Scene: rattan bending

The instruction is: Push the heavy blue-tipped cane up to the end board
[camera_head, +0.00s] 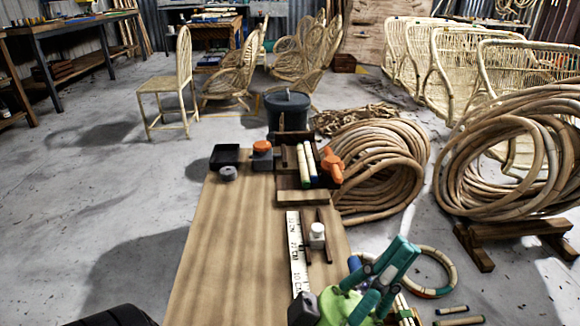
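Two pale canes (307,164) with coloured bands lie side by side in a dark wooden fixture at the bench's far end, well beyond the gripper. A brown upright board (293,137) stands behind them. A small blue end (354,263) shows beside the gripper, its remainder hidden; I cannot tell whether it is the blue-tipped cane.
The wooden bench (225,255) is bare on its left. A ruler strip (296,256) lies beside a white-topped piece (317,236) between dark rails. An orange clamp (332,166) and black tray (224,156) sit farther back. Rattan coils (382,168) stand right of the bench.

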